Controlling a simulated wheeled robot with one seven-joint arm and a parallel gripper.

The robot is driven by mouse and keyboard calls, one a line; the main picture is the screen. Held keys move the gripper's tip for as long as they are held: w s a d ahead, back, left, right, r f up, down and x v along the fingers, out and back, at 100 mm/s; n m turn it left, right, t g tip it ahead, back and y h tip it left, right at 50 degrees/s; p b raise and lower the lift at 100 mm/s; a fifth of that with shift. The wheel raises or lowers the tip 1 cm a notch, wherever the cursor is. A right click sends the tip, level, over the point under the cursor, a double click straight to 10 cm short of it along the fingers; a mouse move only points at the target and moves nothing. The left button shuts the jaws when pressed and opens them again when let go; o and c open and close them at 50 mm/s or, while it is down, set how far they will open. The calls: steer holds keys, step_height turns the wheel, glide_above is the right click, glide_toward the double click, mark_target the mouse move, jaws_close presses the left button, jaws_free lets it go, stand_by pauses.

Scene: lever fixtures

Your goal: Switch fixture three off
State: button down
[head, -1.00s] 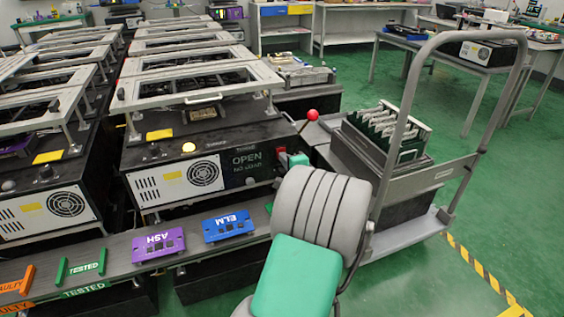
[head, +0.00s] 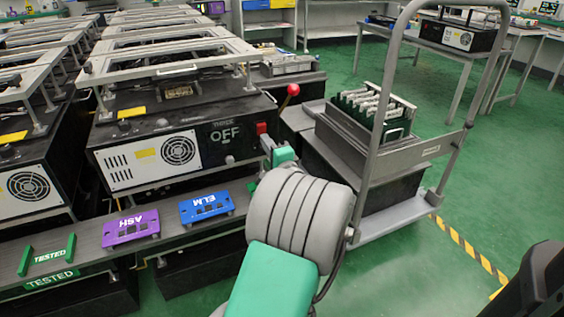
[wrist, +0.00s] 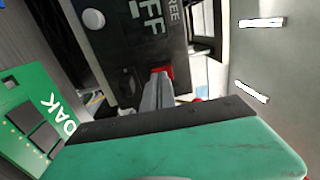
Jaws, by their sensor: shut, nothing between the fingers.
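Fixture three (head: 150,160) is a black box with a white fan panel, in the left half of the head view. Its dark display (head: 224,133) reads THREE and OFF; the lamp (head: 162,123) on its top looks unlit. A red ball on a stem (head: 293,89) stands up at its right end. My gripper (head: 272,148) is shut and empty just below that block.
A purple ASH board (head: 131,228), a blue ELM board (head: 206,207) and a green TESTED holder (head: 47,257) lie on the front ledge. A grey cart (head: 400,226) with a board rack stands close on the right. Green floor is open beyond it.

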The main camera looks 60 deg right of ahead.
steer(key=p+v, duration=0.2)
steer(key=v, duration=0.9)
steer(key=shift+d+f, duration=0.2)
steer(key=shift+f, duration=0.1)
steer(key=shift+s, duration=0.15)
